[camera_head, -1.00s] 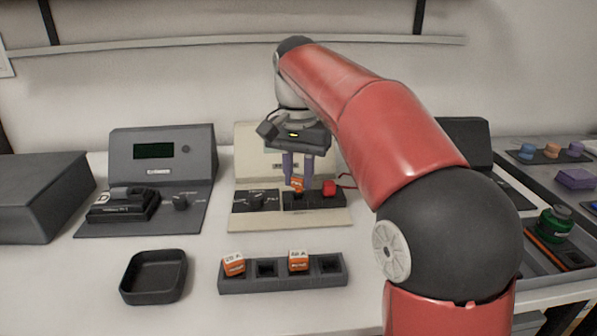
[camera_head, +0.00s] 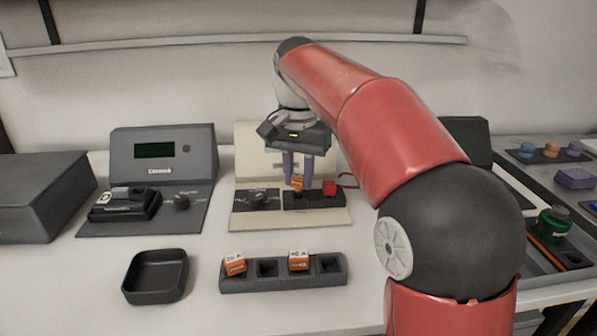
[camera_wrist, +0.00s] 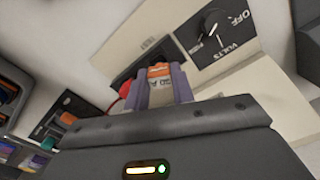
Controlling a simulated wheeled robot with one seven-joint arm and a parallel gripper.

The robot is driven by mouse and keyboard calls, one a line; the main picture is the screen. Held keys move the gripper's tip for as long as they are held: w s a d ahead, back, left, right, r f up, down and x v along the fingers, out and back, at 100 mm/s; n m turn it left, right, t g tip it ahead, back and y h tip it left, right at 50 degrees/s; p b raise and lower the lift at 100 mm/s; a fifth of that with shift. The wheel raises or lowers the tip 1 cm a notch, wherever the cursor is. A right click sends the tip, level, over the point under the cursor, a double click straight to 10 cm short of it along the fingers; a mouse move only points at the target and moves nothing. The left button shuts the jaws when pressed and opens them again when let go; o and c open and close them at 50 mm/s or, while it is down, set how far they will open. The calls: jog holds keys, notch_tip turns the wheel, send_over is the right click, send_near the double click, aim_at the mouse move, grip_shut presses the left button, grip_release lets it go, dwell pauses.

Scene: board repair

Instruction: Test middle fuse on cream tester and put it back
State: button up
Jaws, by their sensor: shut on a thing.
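The cream tester (camera_head: 245,222) stands at the back middle, with a dark knob (camera_head: 258,197) and a dark test socket block (camera_head: 322,201) on its base. My gripper (camera_head: 298,186) points down over this block, shut on an orange-and-white fuse (camera_head: 297,183). The wrist view also shows the fuse (camera_wrist: 160,82) between the purple fingers, at the dark block. I cannot tell whether it is fully seated. The tester's screen is mostly hidden behind my gripper. The dark fuse rack (camera_head: 284,284) in front holds two fuses, at left (camera_head: 235,263) and middle-right (camera_head: 299,260); the other two slots are empty.
A dark grey tester (camera_head: 160,150) stands to the left. An empty black tray (camera_head: 155,276) lies left of the rack. White table is clear between tester and rack.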

jog(key=shift+f, duration=1.05)
dwell(1.7)
jog(key=o, duration=1.4)
jog(key=shift+c, duration=0.2)
jog(key=shift+r, duration=0.3)
jog(key=shift+r+p, duration=0.35)
jog(key=shift+p, duration=0.15)
jog(key=shift+r+p, duration=0.25)
jog(key=shift+p, duration=0.05)
jog(key=shift+r, duration=0.65)
jog(key=shift+r, duration=0.1)
